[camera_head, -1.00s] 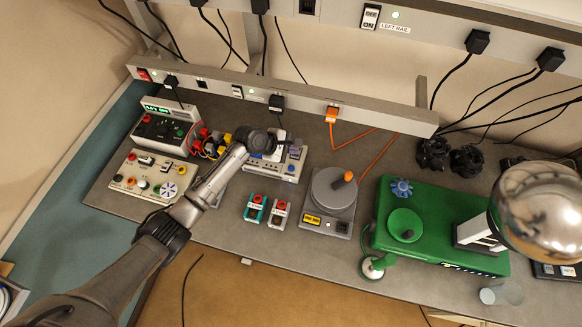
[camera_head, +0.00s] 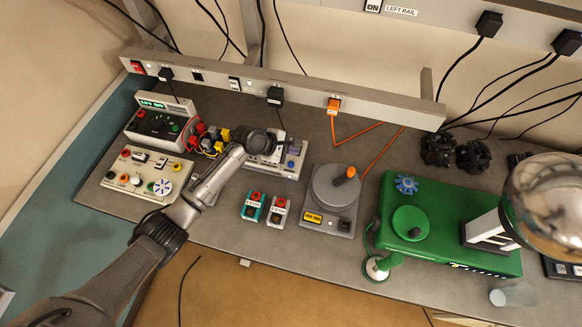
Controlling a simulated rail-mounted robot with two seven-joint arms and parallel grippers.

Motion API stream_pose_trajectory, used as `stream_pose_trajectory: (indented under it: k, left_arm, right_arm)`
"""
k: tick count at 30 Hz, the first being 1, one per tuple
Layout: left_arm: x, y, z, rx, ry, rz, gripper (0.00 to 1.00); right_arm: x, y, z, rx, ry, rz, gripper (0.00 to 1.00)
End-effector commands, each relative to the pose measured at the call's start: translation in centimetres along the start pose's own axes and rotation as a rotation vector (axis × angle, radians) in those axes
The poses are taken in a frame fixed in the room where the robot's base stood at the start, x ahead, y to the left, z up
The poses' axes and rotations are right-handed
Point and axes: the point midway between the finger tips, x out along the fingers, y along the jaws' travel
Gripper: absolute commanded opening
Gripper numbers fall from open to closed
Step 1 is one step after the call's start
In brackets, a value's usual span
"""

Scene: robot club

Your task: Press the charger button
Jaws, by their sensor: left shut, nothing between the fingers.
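My left gripper (camera_head: 275,147) reaches in from the left and is shut, over a pale grey box (camera_head: 291,165) at the back of the bench. Its wrist and fingers cover much of the box's top. A blue knob or button (camera_head: 290,164) shows on the box's front right. I cannot tell whether the fingertips touch the box. No label that I can read marks the charger. Two small units, one teal (camera_head: 252,208) and one white (camera_head: 277,211), stand in front, each with a red top part. My right gripper is not in view.
A grey turntable unit (camera_head: 330,213) with an orange knob and a green machine (camera_head: 450,215) with a shiny metal sphere (camera_head: 552,205) stand to the right. Control boxes (camera_head: 125,185) stand at the left. A socket rail (camera_head: 300,86) with hanging cables runs along the back.

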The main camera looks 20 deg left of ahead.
Motion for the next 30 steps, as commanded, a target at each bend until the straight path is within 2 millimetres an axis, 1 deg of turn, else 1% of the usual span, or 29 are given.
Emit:
stream_pose_trajectory:
  k: [1,7,8,12,16,30]
  left_arm:
    - [0.9,-0.7,-0.7,0.001,0.0,0.0,0.0]
    - [2.3,-1.7,-1.7,0.001,0.0,0.0,0.0]
    - [2.4,-1.7,-1.7,-0.001,-0.001,-0.001,0.0]
    - [3.2,-2.3,-2.3,-0.001,-0.001,-0.001,0.0]
    - [3.6,-2.6,-2.6,-0.001,0.0,-0.001,0.0]
    - [3.7,-2.7,-2.6,0.0,0.0,0.0,0.0]
  right_arm:
    - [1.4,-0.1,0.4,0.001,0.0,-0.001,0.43]
    - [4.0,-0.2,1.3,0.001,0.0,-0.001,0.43]
    - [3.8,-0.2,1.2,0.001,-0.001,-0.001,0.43]
    - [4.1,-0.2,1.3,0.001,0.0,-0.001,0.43]
    - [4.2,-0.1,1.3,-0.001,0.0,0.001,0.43]
    - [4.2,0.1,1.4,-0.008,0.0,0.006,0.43]
